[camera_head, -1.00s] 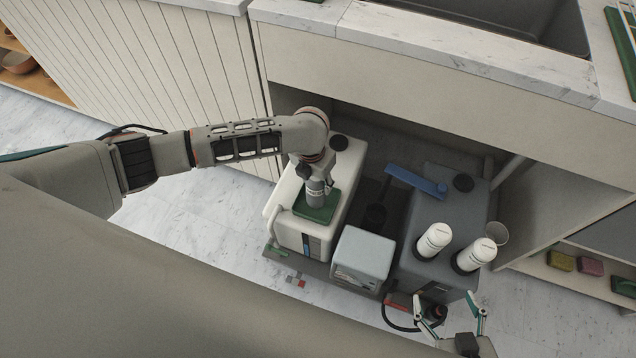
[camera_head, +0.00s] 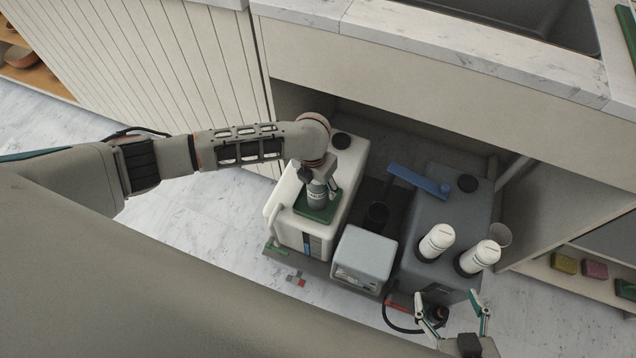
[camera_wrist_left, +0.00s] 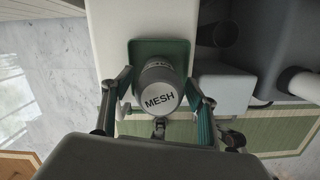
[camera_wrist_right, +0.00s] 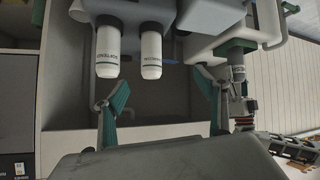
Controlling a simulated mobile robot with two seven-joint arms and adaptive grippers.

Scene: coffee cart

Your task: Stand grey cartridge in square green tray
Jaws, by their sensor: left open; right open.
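The grey cartridge (camera_head: 317,193), marked MESH, stands upright in the square green tray (camera_head: 302,209) on top of a white tank. In the left wrist view the cartridge (camera_wrist_left: 158,88) is inside the rim of the tray (camera_wrist_left: 143,47). My left gripper (camera_wrist_left: 160,86) is open, with one finger on each side of the cartridge and gaps visible beside it. The arm partly hides the cartridge's top in the head view. My right gripper (camera_head: 447,296) is open and empty, low in front of the dark tank. The cartridge (camera_wrist_right: 237,74) also shows in the right wrist view.
The white tank (camera_head: 286,230) has a handle at its left. A grey box (camera_head: 363,255) stands beside it. The dark tank (camera_head: 425,225) carries two white cartridges (camera_head: 437,241) and a blue bar (camera_head: 415,179). The counter edge (camera_head: 450,60) overhangs behind.

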